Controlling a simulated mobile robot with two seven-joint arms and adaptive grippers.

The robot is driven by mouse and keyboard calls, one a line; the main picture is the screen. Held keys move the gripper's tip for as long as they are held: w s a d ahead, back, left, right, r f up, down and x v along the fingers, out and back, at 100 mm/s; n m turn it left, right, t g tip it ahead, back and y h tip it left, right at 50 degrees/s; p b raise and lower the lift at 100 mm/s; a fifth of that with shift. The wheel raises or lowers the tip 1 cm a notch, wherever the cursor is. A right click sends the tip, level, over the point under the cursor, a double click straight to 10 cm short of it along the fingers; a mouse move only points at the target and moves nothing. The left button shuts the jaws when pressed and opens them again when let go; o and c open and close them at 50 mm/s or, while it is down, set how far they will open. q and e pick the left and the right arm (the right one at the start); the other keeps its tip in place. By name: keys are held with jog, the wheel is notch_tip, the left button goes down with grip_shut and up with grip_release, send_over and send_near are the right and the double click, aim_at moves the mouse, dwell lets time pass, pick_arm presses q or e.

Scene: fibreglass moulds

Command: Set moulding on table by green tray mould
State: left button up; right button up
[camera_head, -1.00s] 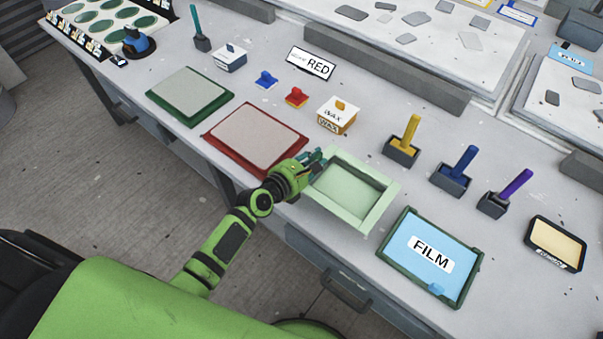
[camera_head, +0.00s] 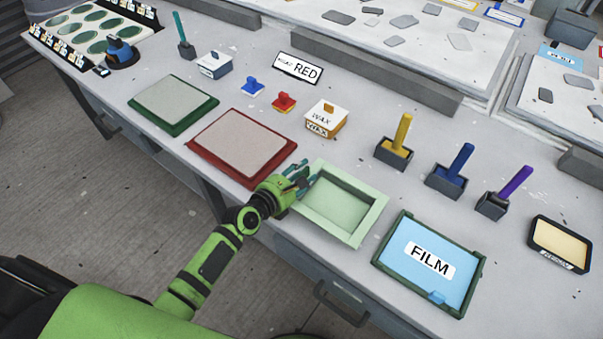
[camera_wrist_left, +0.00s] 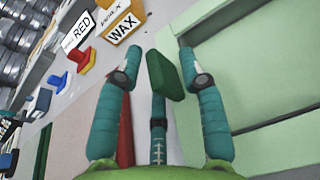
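A pale green, shallow rectangular tray moulding (camera_head: 343,203) lies on the table near its front edge; part of it also shows at the right in the left wrist view (camera_wrist_left: 275,75). My left gripper (camera_head: 300,176) is at the moulding's left rim. In the left wrist view its teal fingers (camera_wrist_left: 160,75) are spread, with a dark green pad between them. I see nothing clearly clamped; whether they touch the rim is unclear. A green-rimmed mould with a grey top (camera_head: 172,102) sits farther left, beyond a red-rimmed one (camera_head: 243,146). My right gripper is not in view.
A blue FILM panel in a dark green frame (camera_head: 428,263) lies right of the moulding. A WAX box (camera_head: 325,118), small red (camera_head: 284,102) and blue (camera_head: 253,87) pieces and coloured-handled tools in holders (camera_head: 394,145) stand behind. Little bare table separates the moulds.

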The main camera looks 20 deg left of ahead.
pick_arm(q)
jog(key=shift+s+r, duration=0.15)
jog(key=shift+r, duration=0.05)
jog(key=v, duration=1.1)
jog(key=shift+s+a, duration=0.1)
jog(key=shift+s, duration=0.25)
